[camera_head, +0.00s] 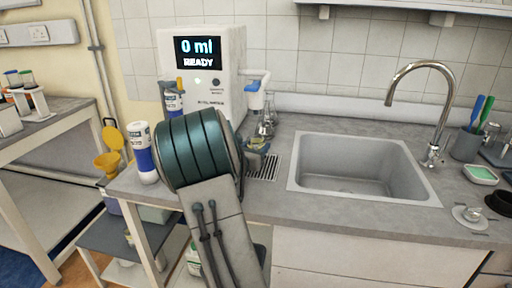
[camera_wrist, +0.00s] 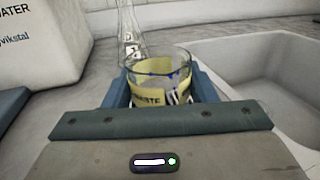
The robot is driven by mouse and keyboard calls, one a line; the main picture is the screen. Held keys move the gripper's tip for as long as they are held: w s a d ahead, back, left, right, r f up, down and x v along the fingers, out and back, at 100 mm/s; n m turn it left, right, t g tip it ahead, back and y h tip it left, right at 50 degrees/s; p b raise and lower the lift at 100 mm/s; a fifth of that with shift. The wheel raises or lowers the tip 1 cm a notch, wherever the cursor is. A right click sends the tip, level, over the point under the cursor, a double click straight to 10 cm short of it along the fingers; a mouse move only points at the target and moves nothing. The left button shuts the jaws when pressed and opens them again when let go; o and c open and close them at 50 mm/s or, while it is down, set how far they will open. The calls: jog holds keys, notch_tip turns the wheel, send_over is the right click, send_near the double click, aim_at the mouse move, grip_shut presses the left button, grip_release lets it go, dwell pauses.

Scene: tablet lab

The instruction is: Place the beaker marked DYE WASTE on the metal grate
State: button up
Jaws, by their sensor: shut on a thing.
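A clear glass beaker (camera_wrist: 158,75) with a yellow label reading "…STE" stands between the two fingers of my gripper (camera_wrist: 160,88) in the wrist view. The fingers are shut on its sides, and the front of my gripper hides its base. In the head view my gripper (camera_head: 256,146) is partly hidden behind my arm, with a little of the beaker showing. The metal grate (camera_head: 265,168) is set in the counter just below it, in front of the dispenser. I cannot tell whether the beaker's base is touching anything.
A white dispenser (camera_head: 215,65) reads "0 ml READY", its blue-tipped spout (camera_head: 254,88) above a glass flask (camera_head: 267,122) standing behind the beaker. The sink (camera_head: 365,165) lies to the right. A white and blue bottle (camera_head: 142,152) stands at the counter's left end.

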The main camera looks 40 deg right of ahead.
jog(key=shift+f, duration=0.2)
jog(key=o, duration=1.1)
jog(key=shift+r, duration=0.1)
jog(key=shift+r, duration=0.2)
jog(key=v, duration=1.2)
jog(key=shift+s, duration=0.1)
